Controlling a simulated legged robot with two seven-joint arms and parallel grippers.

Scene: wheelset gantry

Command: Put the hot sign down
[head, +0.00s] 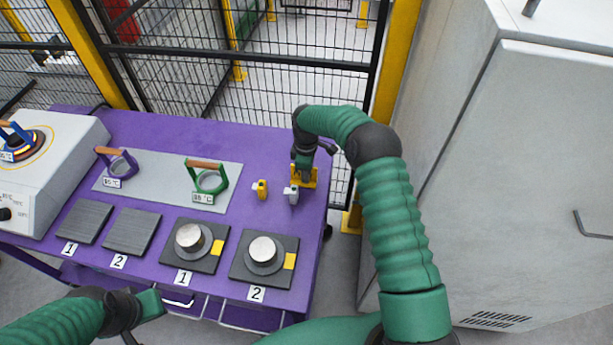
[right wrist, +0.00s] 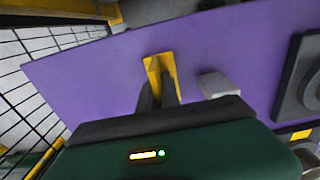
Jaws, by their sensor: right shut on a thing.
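The hot sign is a yellow piece (head: 311,178) at the right end of the purple table (head: 228,138). My right gripper (head: 302,176) is shut on it. In the right wrist view the yellow sign (right wrist: 161,66) shows between the dark fingertips (right wrist: 158,92), over the purple top. I cannot tell whether it touches the table. Its printed face is not readable. My left gripper (head: 150,304) is low at the table's front edge, seen from behind; its fingers are not clear.
Beside the sign stand a small grey-white piece (head: 292,196) and a small yellow piece (head: 261,189). A grey plate (head: 150,185) holds two handled rings. Dark pads and metal cylinders line the front. A heater (head: 60,150) stands left, a cabinet (head: 500,180) right, mesh fence behind.

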